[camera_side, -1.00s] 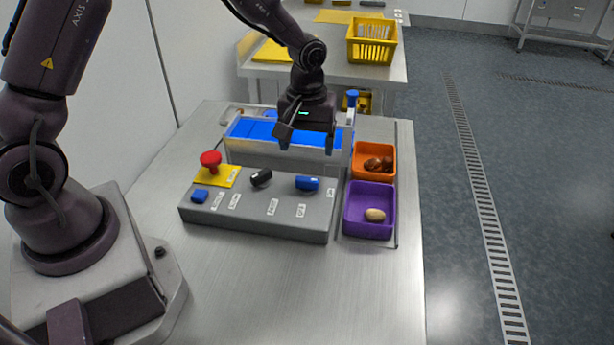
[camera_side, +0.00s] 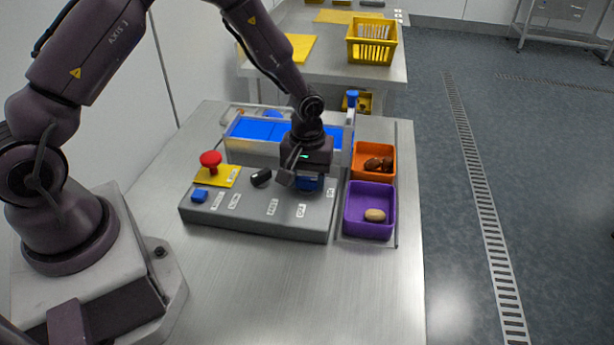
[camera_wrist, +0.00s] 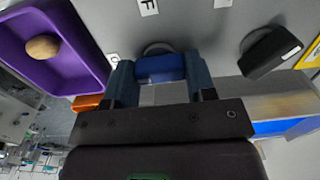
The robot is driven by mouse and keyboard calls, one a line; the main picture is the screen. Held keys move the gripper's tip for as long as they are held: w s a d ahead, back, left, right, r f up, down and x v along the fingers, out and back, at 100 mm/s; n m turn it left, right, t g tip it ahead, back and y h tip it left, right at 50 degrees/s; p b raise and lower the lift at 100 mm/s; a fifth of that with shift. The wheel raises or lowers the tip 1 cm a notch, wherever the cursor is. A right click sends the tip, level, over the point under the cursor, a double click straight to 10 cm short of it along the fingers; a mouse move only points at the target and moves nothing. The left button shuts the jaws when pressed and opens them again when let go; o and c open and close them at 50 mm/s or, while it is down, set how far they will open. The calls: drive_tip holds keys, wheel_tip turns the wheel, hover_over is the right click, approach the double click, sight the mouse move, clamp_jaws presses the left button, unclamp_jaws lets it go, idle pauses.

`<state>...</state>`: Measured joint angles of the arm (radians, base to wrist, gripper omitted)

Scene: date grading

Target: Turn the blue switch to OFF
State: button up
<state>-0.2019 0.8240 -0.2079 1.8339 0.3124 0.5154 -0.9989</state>
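The blue switch (camera_side: 308,183) sits on the right part of the grey control box (camera_side: 250,222). An OFF label (camera_side: 301,210) lies in front of it and an ON label (camera_side: 330,193) to its right. My gripper (camera_side: 306,181) is down over the switch, pointing downward. In the wrist view the blue switch (camera_wrist: 160,68) fills the space between the two fingers of my gripper (camera_wrist: 160,78), which appear to touch its ends. The palm and fingers hide part of the switch in the side view, so its exact angle is unclear.
On the box are a black knob (camera_side: 261,178), a red button (camera_side: 210,160) and a blue button (camera_side: 199,196). An orange tray (camera_side: 358,150) with dates and a purple tray (camera_side: 350,222) with one pale date stand right. A blue-surfaced conveyor (camera_side: 258,130) is behind.

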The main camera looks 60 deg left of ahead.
drive_tip(key=c, duration=0.3)
drive_tip(key=m, duration=0.3)
drive_tip(key=shift+m, duration=0.4)
drive_tip(key=m, duration=0.4)
drive_tip(key=shift+m, duration=0.3)
drive_tip(key=m, duration=0.4)
drive_tip(key=shift+m, duration=2.8)
